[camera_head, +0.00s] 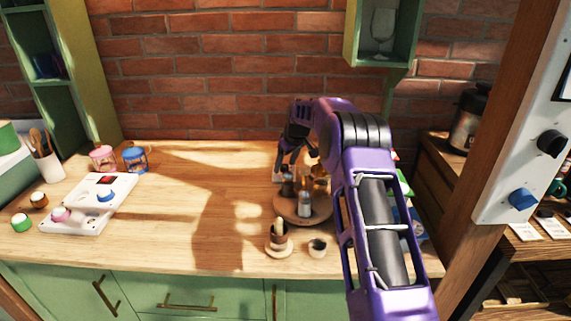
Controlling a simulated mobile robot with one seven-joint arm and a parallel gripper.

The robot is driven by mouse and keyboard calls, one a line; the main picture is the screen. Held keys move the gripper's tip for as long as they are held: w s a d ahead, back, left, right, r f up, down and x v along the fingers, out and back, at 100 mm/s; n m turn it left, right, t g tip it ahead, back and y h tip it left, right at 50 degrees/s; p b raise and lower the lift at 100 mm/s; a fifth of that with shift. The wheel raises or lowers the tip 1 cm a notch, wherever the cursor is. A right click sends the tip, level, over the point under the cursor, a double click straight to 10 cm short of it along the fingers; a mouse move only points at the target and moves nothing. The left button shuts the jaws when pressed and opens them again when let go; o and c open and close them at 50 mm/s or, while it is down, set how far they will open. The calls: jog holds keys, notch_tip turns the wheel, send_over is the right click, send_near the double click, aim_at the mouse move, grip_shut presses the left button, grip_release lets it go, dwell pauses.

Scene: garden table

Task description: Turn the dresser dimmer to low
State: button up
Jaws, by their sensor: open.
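A white control box (88,208) lies on the left of the wooden counter, with a dark red window (106,180), a blue knob (106,196) and a pink knob (60,214). A white panel (500,170) on the right post carries a black knob (551,143) and a blue knob (522,199). I cannot tell which of these controls is the dresser dimmer; no setting is readable. My gripper (284,166) is open at the back middle of the counter, near the round tray and apart from both control units. My arm partly hides it.
A round wooden tray (319,212) holds small shakers. Pink (102,158) and blue (135,158) jars, a utensil pot (47,165) and small pots stand at the left. The counter's middle is clear. A brick wall is behind.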

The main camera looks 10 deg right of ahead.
grip_shut()
dwell(0.4)
jog(key=shift+n, duration=0.4)
jog(key=n+p, duration=0.1)
jog(key=n+y+p, duration=0.1)
jog(key=n, duration=0.1)
jog(key=shift+w+d+r+n+g+p, duration=0.1)
jog(key=shift+d+n+g+p, duration=0.05)
jog(key=shift+n+g+p, duration=0.2)
jog(key=shift+n+g+y+p, duration=0.5)
jog(key=shift+n+p, duration=0.5)
jog(key=shift+n, duration=0.55)
